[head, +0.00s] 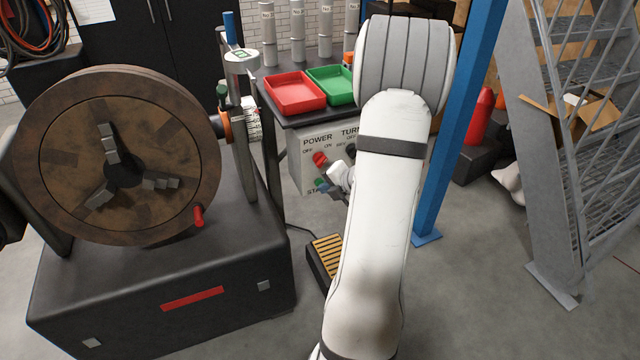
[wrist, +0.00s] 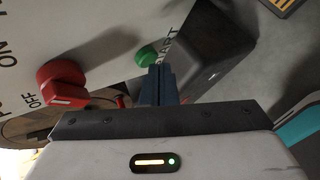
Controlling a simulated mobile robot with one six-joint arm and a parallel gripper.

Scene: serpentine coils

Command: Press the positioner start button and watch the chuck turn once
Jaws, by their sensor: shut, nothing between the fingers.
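The grey control box (head: 309,140) stands under the table edge, with POWER lettering, a red knob (head: 320,158) and a green start button (head: 319,183). In the wrist view the green button (wrist: 146,56) lies just beyond the tips of my gripper (wrist: 158,72), beside the START lettering. The fingers are together and empty; whether they touch the button I cannot tell. The red knob (wrist: 62,85) is at left, near OFF. The round brown chuck (head: 65,170) with three grey jaws faces forward at left in the head view. A red peg (head: 198,215) sticks out at its lower right.
The table holds a red tray (head: 295,92) and a green tray (head: 330,84), with grey cylinders behind. A foot pedal (head: 325,258) lies on the floor. A blue post (head: 460,120) and metal stairs (head: 550,170) stand at right. My arm hides part of the box.

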